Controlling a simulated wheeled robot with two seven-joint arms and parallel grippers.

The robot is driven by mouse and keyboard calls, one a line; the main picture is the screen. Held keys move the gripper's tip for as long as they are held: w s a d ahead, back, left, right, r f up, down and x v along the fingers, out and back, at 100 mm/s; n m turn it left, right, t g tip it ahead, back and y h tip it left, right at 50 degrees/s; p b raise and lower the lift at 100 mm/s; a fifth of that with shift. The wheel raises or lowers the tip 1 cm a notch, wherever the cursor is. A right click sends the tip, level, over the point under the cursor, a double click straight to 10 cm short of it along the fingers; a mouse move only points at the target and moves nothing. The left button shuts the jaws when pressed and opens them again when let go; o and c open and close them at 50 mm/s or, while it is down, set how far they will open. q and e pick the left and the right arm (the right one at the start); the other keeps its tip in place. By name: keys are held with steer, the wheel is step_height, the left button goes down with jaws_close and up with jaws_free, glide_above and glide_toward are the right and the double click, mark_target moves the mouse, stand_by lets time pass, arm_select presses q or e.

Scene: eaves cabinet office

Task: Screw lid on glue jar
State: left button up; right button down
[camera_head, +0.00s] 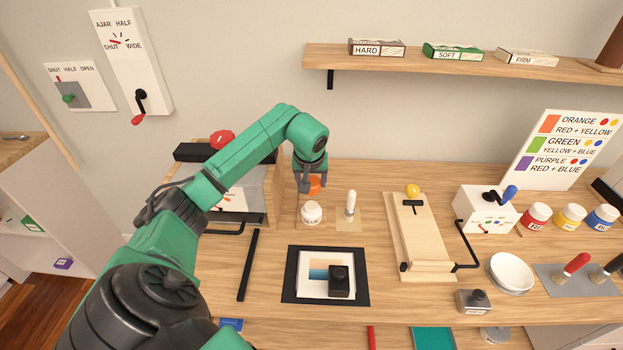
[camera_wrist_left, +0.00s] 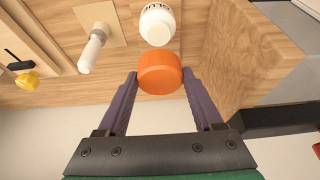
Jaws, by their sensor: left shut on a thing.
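The glue jar (camera_head: 312,213) is a small white jar standing on the table on a light mat. It also shows in the left wrist view (camera_wrist_left: 157,24), with part of its "GLUE" lettering in sight. The orange lid (camera_wrist_left: 160,73) is between the fingers of my left gripper (camera_wrist_left: 160,84), which is shut on it. In the head view the lid (camera_head: 315,184) shows under my left gripper (camera_head: 312,186), behind the jar and apart from it in the picture. The lid's height above the table is hard to tell. My right gripper is not in view.
A wooden box-like frame (camera_head: 270,190) stands close on the left. A dark-edged mat (camera_head: 292,287) with a picture and black block lies in front. A wooden board (camera_head: 420,235) is farther right.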

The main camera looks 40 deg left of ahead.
arm_select(q)
steer(key=b, duration=0.3)
glide_above(311, 204)
steer(key=s, duration=0.1)
steer(key=f, duration=0.3)
steer(key=d+f, duration=0.1)
steer(key=f, duration=0.1)
steer(key=shift+f, duration=0.3)
steer(key=shift+a+r, duration=0.1)
stand_by(0.7)
steer(key=shift+f+b, duration=0.85)
steer(key=shift+f, duration=0.35)
steer(key=o, duration=1.4)
steer(key=shift+c, duration=0.2)
steer(key=b+v, duration=0.1)
steer(key=v, duration=1.3)
steer(key=shift+r, duration=0.3)
steer(key=shift+s, duration=0.1)
